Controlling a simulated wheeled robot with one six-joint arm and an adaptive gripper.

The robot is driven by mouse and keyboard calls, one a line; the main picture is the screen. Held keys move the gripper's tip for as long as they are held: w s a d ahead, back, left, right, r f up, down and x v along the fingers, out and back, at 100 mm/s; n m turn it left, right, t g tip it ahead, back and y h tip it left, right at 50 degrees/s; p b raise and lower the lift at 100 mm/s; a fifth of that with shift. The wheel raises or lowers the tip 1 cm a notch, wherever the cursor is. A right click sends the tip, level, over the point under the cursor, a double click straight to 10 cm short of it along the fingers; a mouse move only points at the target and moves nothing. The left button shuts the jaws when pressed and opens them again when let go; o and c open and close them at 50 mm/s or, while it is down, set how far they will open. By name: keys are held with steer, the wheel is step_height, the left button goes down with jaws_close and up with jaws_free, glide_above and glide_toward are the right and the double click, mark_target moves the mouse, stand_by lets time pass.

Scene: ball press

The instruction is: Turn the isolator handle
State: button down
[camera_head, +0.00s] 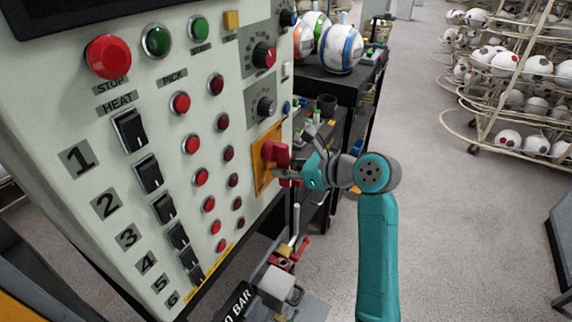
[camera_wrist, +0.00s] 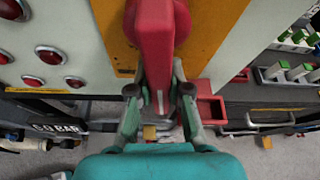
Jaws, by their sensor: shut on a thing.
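The isolator handle (camera_head: 276,152) is red and sits on a yellow-orange plate (camera_head: 262,179) at the right side of the control panel. In the wrist view the red handle (camera_wrist: 157,35) fills the top middle, in front of the orange plate (camera_wrist: 212,28). My gripper (camera_head: 290,170) is at the handle from the right. In the wrist view my gripper's fingers (camera_wrist: 158,88) stand on both sides of the handle's lower end and are shut on it. The handle's lower end points down in the wrist view. The fingertips are partly hidden by the handle.
The panel (camera_head: 150,85) carries a red stop button (camera_head: 108,57), green buttons, knobs, black switches and several red lamps. Behind my arm a dark table (camera_head: 340,85) holds balls. A wire rack of balls (camera_head: 515,70) stands at the far right. The floor (camera_head: 450,220) between is clear.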

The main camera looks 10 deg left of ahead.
steer(key=shift+s+a+m+g, duration=0.1)
steer(key=shift+s+m+g, duration=0.15)
steer(key=shift+m+g, duration=0.25)
stand_by(0.3)
steer(key=c, duration=1.1)
jaws_free()
steer(key=shift+s, duration=0.1)
steer(key=v, duration=1.2)
steer(key=shift+f, duration=0.1)
